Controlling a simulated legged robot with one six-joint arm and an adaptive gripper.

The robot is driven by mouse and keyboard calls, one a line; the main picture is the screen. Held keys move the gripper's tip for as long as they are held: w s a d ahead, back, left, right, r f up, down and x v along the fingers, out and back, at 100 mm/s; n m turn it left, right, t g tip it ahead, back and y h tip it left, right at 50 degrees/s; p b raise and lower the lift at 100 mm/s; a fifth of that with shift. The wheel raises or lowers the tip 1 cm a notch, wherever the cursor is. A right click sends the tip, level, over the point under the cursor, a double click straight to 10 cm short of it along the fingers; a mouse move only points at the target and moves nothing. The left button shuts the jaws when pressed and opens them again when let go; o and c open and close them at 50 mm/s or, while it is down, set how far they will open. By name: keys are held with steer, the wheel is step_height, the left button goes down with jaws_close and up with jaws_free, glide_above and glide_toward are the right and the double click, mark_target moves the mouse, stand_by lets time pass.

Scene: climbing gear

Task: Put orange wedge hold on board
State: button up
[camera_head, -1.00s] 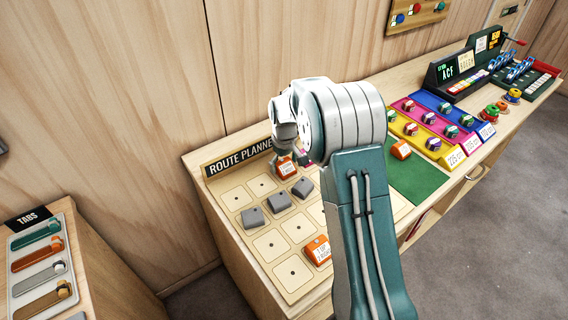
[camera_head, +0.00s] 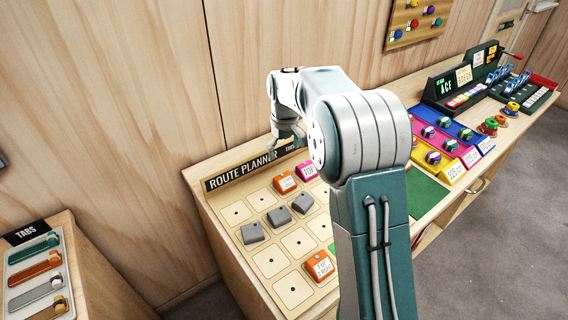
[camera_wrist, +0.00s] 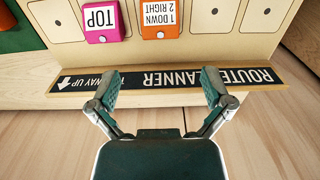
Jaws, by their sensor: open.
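The route planner board (camera_head: 236,211) lies on the counter as a grid of pale squares with centre dots. An orange block (camera_head: 285,182) sits on a back-row square; the wrist view shows its label, "1 DOWN 2 RIGHT" (camera_wrist: 160,19). A second orange labelled block (camera_head: 319,266) sits nearer the front. I cannot tell which, if either, is the orange wedge hold. My gripper (camera_head: 290,137) is open and empty above the board's back edge. In the wrist view its fingers (camera_wrist: 160,86) are spread over the title strip, apart from the blocks.
A pink "TOP" block (camera_head: 306,171) sits beside the back orange block. A green mat (camera_head: 427,193) lies right, partly hidden by my arm. Coloured trays (camera_head: 437,153) stand beyond. A tabs rack (camera_head: 38,280) stands left.

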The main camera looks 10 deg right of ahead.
steer(key=s+r+m+t, duration=0.2)
steer(key=s+r+t, duration=0.1)
steer(key=s+r, duration=1.15)
steer(key=s+f+m+t, duration=0.2)
steer(key=s+f, duration=0.1)
steer(key=s, duration=1.6)
steer(key=shift+f+t, duration=0.3)
